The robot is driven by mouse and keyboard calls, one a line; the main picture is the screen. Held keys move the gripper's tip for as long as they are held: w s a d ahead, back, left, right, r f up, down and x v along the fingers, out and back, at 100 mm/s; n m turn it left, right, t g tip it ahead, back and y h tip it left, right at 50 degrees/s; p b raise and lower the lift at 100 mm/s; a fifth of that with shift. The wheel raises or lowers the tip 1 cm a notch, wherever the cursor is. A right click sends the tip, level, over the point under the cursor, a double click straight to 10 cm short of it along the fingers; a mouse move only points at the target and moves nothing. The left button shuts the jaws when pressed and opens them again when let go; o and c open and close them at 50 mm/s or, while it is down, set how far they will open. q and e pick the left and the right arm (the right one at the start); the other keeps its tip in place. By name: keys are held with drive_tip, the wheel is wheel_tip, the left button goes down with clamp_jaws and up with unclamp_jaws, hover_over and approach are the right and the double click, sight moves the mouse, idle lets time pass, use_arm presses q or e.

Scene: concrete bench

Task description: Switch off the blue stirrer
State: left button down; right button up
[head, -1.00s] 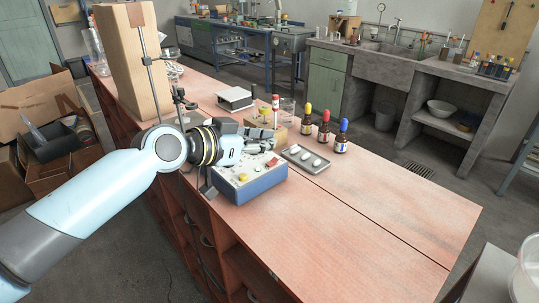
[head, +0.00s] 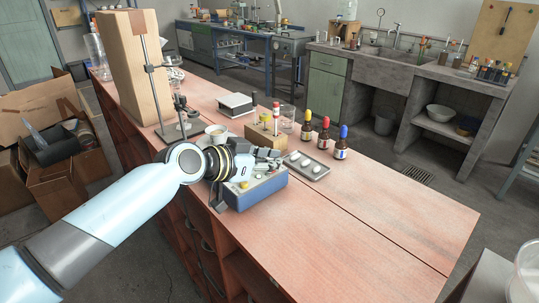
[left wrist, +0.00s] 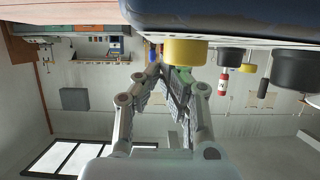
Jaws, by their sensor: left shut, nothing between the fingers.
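The blue stirrer (head: 262,194) is a blue box with a pale top panel near the left edge of the bench. A yellow knob (head: 244,184) shows on its panel. My left gripper (head: 272,160) is shut and empty, low over the far part of the panel, hiding some controls. In the left wrist view the picture is turned over, with the stirrer's dark blue body (left wrist: 230,18) along the top. The yellow knob (left wrist: 185,51) and a black knob (left wrist: 231,56) stick out there. A small green part (left wrist: 183,73) shows right by the fingertips; I cannot tell whether they touch it.
A metal tray (head: 306,165) with white pieces lies just right of the stirrer. Several dropper bottles (head: 323,137) stand behind it. A wooden block (head: 266,135) holding vials and a metal stand (head: 155,75) are farther back. The bench's near right part is clear.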

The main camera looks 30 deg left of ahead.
use_arm(q)
drive_tip(key=shift+w+f, duration=0.1)
drive_tip(key=shift+f, duration=0.15)
use_arm(e)
drive_tip(key=shift+r, duration=0.4)
use_arm(q)
drive_tip(key=shift+f, duration=0.1)
